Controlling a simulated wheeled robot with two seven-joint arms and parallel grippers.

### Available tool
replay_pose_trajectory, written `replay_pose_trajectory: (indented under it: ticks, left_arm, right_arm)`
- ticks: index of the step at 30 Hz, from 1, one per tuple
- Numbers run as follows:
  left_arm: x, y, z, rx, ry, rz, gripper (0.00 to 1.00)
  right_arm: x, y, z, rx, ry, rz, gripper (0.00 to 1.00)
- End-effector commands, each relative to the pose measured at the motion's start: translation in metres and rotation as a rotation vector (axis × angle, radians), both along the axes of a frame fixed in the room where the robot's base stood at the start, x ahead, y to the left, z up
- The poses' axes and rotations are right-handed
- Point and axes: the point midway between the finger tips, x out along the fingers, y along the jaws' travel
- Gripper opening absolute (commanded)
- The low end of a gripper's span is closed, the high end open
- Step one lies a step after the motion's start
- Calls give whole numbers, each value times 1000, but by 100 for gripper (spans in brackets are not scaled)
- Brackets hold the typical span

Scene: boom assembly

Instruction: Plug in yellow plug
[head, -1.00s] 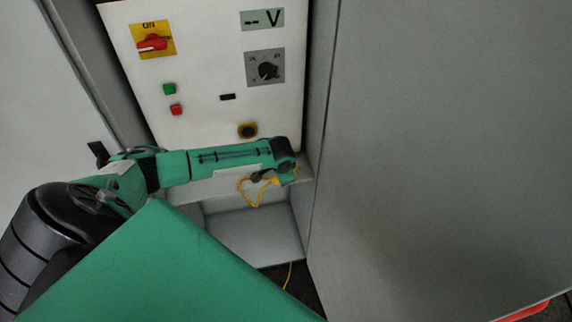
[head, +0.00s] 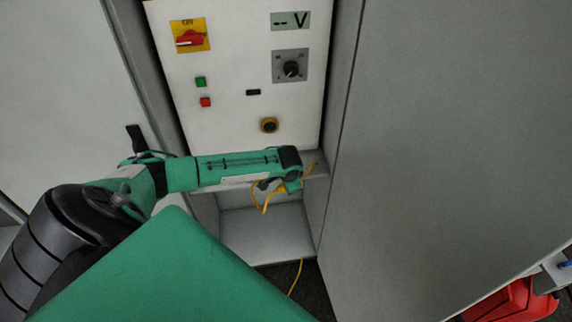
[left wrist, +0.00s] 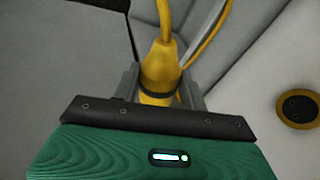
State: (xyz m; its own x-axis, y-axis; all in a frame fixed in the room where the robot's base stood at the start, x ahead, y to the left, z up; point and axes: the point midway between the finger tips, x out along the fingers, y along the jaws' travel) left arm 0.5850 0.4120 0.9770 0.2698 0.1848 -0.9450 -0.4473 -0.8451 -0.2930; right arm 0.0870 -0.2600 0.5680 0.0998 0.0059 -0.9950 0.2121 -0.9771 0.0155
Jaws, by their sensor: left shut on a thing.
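My left gripper (left wrist: 160,88) is shut on the yellow plug (left wrist: 160,68), with its fingers on both sides of the plug body. The plug's yellow cable leads away toward the top of the left wrist view. In the head view my left arm reaches across the lower panel, and the yellow cable (head: 265,200) loops below its end; the plug itself is hard to make out there. My right gripper is out of view.
The white panel (head: 235,110) carries a red ON switch (head: 190,37), a dial (head: 290,67), a green button (head: 201,82) and a red button (head: 205,102). A grey wall (head: 440,150) stands close on the right. An open recess (head: 265,230) lies below the panel.

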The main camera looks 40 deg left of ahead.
Motion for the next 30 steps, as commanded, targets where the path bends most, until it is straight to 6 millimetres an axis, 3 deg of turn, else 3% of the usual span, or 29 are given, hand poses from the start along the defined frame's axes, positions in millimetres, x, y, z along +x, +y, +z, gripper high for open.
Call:
replay_pose_trajectory:
  ticks: [4,9,14,18,23,30]
  left_arm:
    - [11,-42,12,-2,-8,37,5]
    - [9,-104,36,-1,-10,118,5]
    - [-9,-154,58,1,-9,205,5]
    - [-36,-185,74,2,-8,287,5]
    - [-76,-203,87,3,-5,390,5]
    - [-119,-201,98,1,-3,506,5]
  right_arm:
    - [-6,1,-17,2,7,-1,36]
    - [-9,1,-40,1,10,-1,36]
    - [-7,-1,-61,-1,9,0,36]
    - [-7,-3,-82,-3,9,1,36]
    - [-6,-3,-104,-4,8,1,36]
    - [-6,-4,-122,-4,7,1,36]
